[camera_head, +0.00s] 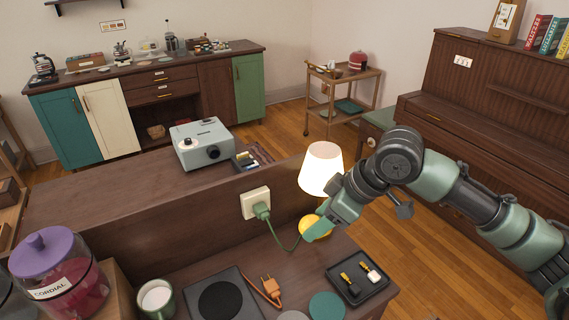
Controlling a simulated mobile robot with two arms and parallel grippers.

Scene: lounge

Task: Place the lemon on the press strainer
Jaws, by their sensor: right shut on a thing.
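My right gripper (318,231) reaches in from the right over the near counter, below the lit lamp. It is shut on a round yellow thing that looks like the lemon (309,223). The fingers hide part of the yellow thing, and I cannot tell its height above the counter. I cannot make out the press strainer. My left gripper is not in view.
The lamp (321,168) is close to my right gripper. A green plug cord (276,238) hangs from the wall socket (254,203). A black tray (357,281), cordial jar (59,277) and cup (156,299) stand on the near counter. Wooden floor (430,255) is free at right.

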